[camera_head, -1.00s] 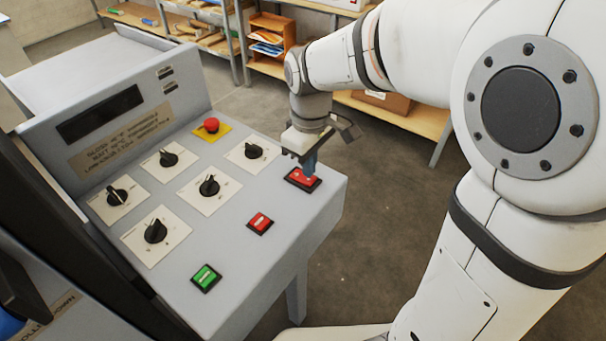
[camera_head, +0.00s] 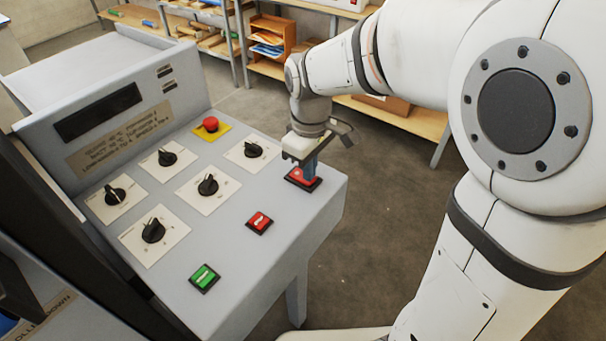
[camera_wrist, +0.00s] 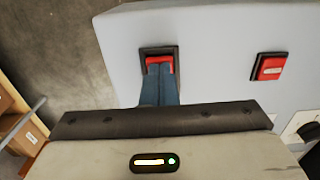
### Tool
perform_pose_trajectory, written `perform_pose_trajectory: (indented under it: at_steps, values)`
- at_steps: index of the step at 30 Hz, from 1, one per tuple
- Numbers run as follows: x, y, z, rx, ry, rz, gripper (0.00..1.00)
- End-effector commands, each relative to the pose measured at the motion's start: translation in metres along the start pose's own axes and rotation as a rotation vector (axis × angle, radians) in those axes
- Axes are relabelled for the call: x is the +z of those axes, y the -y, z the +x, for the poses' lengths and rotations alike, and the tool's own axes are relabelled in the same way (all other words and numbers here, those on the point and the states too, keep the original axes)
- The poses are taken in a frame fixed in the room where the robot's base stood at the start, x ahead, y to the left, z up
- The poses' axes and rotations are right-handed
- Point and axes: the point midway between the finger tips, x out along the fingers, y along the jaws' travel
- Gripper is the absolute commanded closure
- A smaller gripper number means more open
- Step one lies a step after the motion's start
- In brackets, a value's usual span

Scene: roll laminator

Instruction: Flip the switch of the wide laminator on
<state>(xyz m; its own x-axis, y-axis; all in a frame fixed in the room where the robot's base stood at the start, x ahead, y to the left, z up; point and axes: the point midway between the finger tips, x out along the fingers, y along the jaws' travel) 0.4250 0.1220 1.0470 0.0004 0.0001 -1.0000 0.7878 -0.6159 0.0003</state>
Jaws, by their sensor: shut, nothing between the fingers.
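The wide laminator's grey control panel (camera_head: 265,205) fills the left and middle of the head view. A red rocker switch (camera_head: 296,180) in a black frame sits near its far right corner. It also shows in the wrist view (camera_wrist: 159,60). My gripper (camera_head: 309,176) points down with its blue fingers shut and empty. The fingertips are at the red switch and seem to touch it, hiding part of it. In the wrist view the closed fingers (camera_wrist: 160,80) cover the switch's lower part. I cannot tell which way the rocker is tipped.
A second red switch (camera_head: 259,222) and a green switch (camera_head: 205,278) sit nearer on the panel. Several black knobs, one of them here (camera_head: 253,150), and a red emergency button (camera_head: 211,124) stand up from it. Shelves (camera_head: 400,118) are behind; the floor right of the panel is clear.

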Motion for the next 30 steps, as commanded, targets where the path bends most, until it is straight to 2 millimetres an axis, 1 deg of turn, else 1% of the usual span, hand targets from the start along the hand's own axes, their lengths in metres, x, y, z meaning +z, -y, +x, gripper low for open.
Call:
perform_pose_trajectory:
  at_steps: [6,11,30]
  values:
    - [0.000,0.000,0.004,0.000,0.000,0.000,1.00]
    - [0.000,0.000,0.001,0.000,0.000,0.000,1.00]
    - [0.000,0.000,-0.050,0.000,-0.001,0.000,1.00]
